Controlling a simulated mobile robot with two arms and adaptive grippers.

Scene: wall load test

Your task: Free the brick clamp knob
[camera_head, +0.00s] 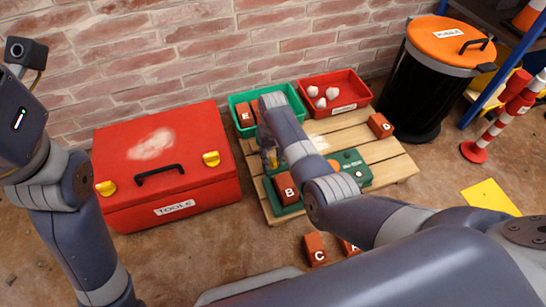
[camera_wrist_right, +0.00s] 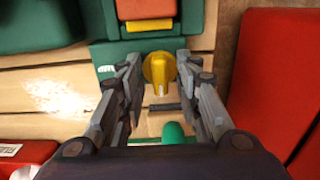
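The brick clamp is a green fixture (camera_head: 290,209) on the wooden pallet, holding a red-brown brick marked B (camera_head: 286,188). My right gripper (camera_wrist_right: 158,75) is open, with one finger on each side of the knob. A gap shows on the left; contact on the right is unclear. In the head view my right gripper (camera_head: 269,158) points down behind my forearm, which partly hides the clamp. My left gripper is out of view.
A red toolbox (camera_head: 195,185) stands left of the pallet (camera_head: 397,168). A green bin (camera_head: 237,99) and a red bin (camera_head: 357,83) are at its back. Loose bricks C (camera_head: 315,249) and D (camera_head: 380,126) lie nearby. A black barrel (camera_head: 415,95) stands right.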

